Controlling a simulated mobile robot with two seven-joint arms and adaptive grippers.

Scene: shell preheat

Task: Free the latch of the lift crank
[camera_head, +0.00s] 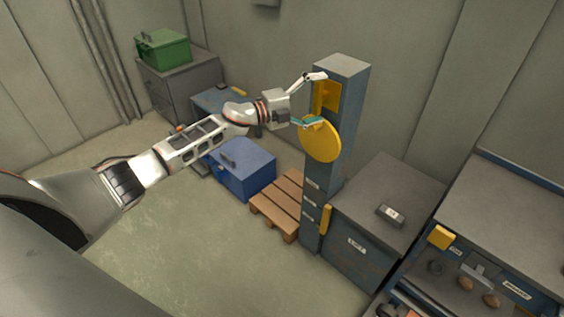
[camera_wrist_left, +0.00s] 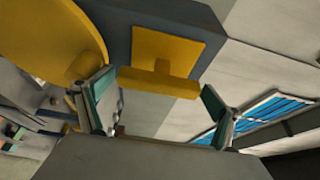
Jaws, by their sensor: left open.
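A blue-grey column (camera_head: 352,88) stands at the centre of the head view. A yellow plate (camera_head: 331,94) with a bar is on its upper face. The bar, which looks like the latch (camera_wrist_left: 158,82), shows in the wrist view. A large yellow disc (camera_head: 321,143), apparently part of the crank, sits just below the plate. It fills the upper left of the wrist view (camera_wrist_left: 45,38). My left gripper (camera_head: 321,99) is open in front of the plate, one finger above, one by the disc's top. In the wrist view its fingers (camera_wrist_left: 160,100) flank the bar; contact cannot be told.
A grey cabinet (camera_head: 385,175) with a small device (camera_head: 390,214) stands right of the column. A wooden pallet (camera_head: 276,206) and blue box (camera_head: 242,168) lie at left. A green box (camera_head: 163,48) is farther back. The front floor (camera_head: 235,245) is clear.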

